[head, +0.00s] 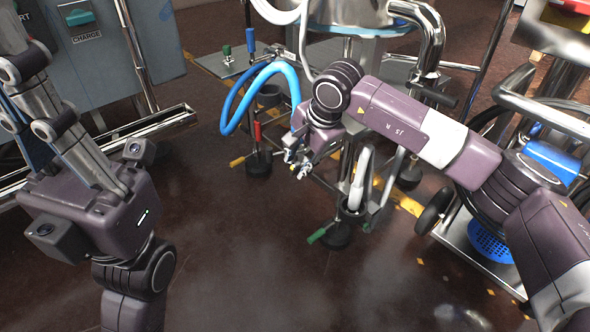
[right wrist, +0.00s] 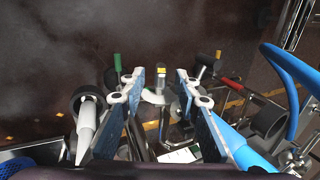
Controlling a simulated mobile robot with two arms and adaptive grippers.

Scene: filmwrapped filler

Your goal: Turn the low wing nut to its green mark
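My right gripper (head: 300,168) hangs at the lower front of the steel machine in the head view. In the right wrist view its two blue-padded fingers (right wrist: 160,84) are apart. A small grey winged piece (right wrist: 154,97), which looks like the wing nut, shows between them, with a yellow-topped post (right wrist: 161,73) just beyond. I cannot tell whether either finger touches the winged piece. I cannot make out a green mark on it. My left gripper (head: 22,105) is at the left edge of the head view, away from the machine, and its fingertips are unclear.
A blue hose (head: 238,98) loops left of my right gripper. A red-handled valve (head: 257,134) and a green-handled one (head: 318,236) stand close by; a white hose (head: 361,172) runs down near the latter. A grey charge cabinet (head: 95,62) stands left. The front floor is clear.

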